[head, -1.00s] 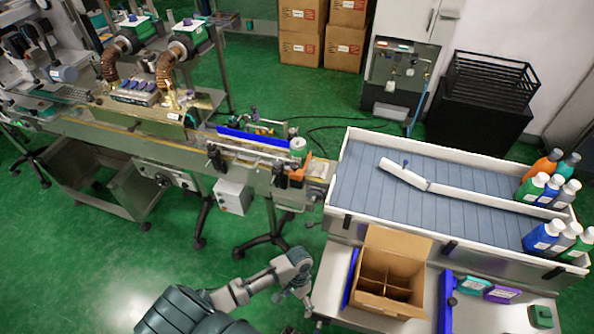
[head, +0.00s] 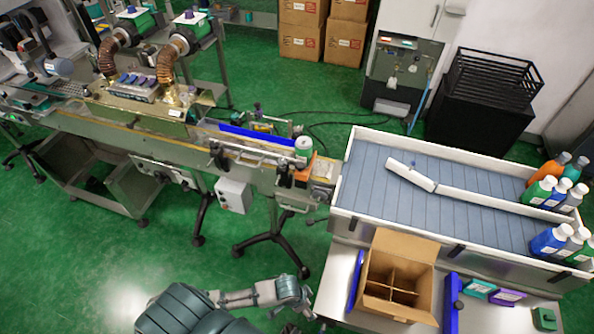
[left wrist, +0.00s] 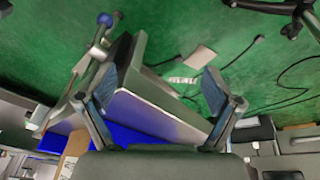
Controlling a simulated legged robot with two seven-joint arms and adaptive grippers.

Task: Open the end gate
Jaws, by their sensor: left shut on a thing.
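An orange piece (head: 304,168) stands at the right end of the conveyor (head: 120,133), beside a white-and-green container (head: 303,147). I cannot tell for sure that it is the end gate. My left gripper (head: 304,298) is low in the head view, near the left edge of the white table and apart from the orange piece. I cannot tell which part of the station the piece is. My right gripper is not seen.
A pale-walled bed with grey slats (head: 395,215) holds several bottles (head: 556,240) at its right. An open divided carton (head: 400,250) stands on the white table (head: 335,285), between blue strips. A grey control box (head: 233,194) hangs under the conveyor.

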